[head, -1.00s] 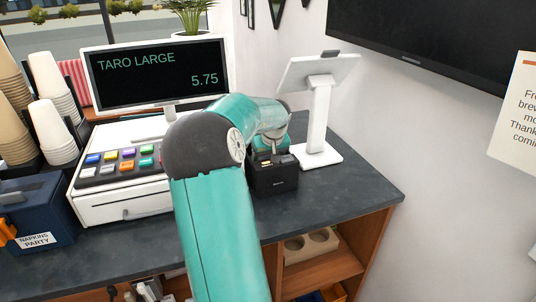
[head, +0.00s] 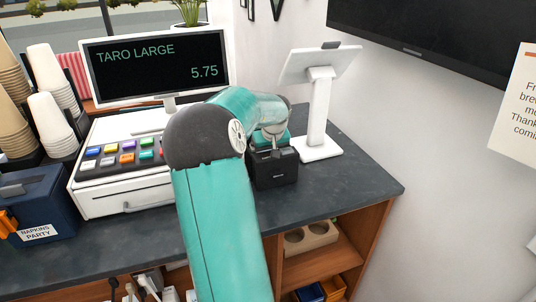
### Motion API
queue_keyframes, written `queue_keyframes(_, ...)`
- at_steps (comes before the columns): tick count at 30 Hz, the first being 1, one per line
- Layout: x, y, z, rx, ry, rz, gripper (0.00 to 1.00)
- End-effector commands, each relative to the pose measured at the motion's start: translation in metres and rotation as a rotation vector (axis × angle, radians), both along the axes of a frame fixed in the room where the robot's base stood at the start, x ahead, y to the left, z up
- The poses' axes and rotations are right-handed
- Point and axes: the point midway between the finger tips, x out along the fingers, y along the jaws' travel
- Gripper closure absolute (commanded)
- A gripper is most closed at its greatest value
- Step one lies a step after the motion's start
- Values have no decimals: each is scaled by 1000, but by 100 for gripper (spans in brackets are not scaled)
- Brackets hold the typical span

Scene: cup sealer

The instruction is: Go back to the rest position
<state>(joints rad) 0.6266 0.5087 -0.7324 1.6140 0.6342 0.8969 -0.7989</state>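My teal arm rises from the bottom of the head view, bends at a dark grey elbow and reaches right over the counter (head: 340,185). Its far end points down at a small black box (head: 275,170) on the counter. My gripper (head: 270,148) is small and mostly hidden there, over or at the top of the box. Its fingers cannot be made out, so I cannot tell whether it is open, shut or holding something, or whether it touches the box.
A cash register (head: 128,180) with a display (head: 155,62) stands left of the box. A white tablet stand (head: 318,115) is close on its right. Stacked cups (head: 52,122) and a navy napkin box (head: 38,205) are at the left. The counter's right end is clear.

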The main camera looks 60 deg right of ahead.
Motion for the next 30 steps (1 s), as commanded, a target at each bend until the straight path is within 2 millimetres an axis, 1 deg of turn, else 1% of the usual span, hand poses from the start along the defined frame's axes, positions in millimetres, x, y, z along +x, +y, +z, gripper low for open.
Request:
queue_keyframes(2,0,0,0,0,0,0,4)
queue_keyframes(3,0,0,0,1,1,0,12)
queue_keyframes(5,0,0,0,1,1,0,1)
queue_keyframes(6,0,0,0,1,0,0,0)
queue_keyframes(24,0,0,0,2,1,0,0)
queue_keyframes(30,0,0,10,-1,-2,0,0)
